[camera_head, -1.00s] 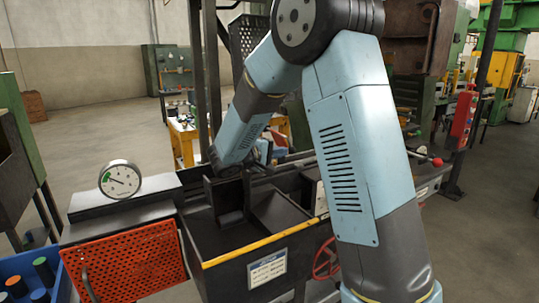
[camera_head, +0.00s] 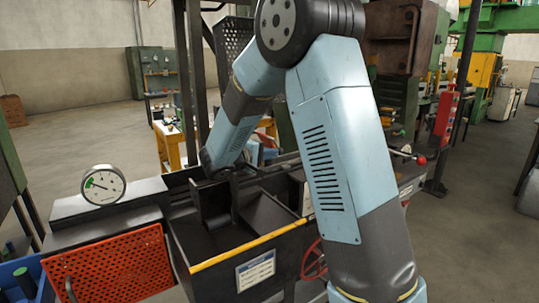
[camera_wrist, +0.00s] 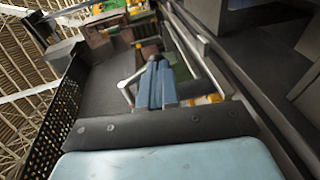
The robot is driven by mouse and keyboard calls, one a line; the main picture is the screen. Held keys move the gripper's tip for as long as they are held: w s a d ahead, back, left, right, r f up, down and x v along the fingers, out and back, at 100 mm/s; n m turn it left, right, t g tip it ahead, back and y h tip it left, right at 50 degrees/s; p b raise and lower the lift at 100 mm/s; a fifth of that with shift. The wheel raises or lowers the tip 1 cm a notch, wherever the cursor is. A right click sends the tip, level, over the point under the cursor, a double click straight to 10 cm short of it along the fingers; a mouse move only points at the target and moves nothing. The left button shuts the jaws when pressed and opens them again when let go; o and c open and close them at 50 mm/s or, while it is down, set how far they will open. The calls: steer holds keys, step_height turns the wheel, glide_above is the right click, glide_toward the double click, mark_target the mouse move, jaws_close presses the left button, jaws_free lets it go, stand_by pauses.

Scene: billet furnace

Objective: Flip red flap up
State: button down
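The red flap (camera_head: 108,264) is an orange-red perforated panel at the lower left of the head view. It hangs below the dark ledge that carries a round gauge, and a dark bar handle (camera_head: 70,289) is on its left side. My arm reaches down to the black trough right of the flap. The end of my arm is against dark parts there, and I cannot make out the gripper's fingers or whether they are open. It is well apart from the flap. The wrist view shows no clear fingers and no flap.
A white gauge (camera_head: 103,185) stands on the ledge above the flap. The black trough (camera_head: 215,250) has a yellow front edge and a label. A blue bin (camera_head: 22,277) is at the lower left. A red handwheel (camera_head: 314,258) is right of the trough.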

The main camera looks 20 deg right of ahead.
mark_target(280, 149)
steer(key=shift+d+f, duration=0.1)
steer(key=shift+d, duration=0.05)
steer(key=shift+s+r+x, duration=0.1)
steer(key=shift+x, duration=0.7)
steer(key=shift+s+r+x, duration=0.15)
steer(key=shift+x, duration=0.65)
steer(key=shift+w+d+r, duration=0.15)
steer(key=shift+d, duration=0.25)
steer(key=v, duration=1.3)
steer(key=shift+a, duration=0.4)
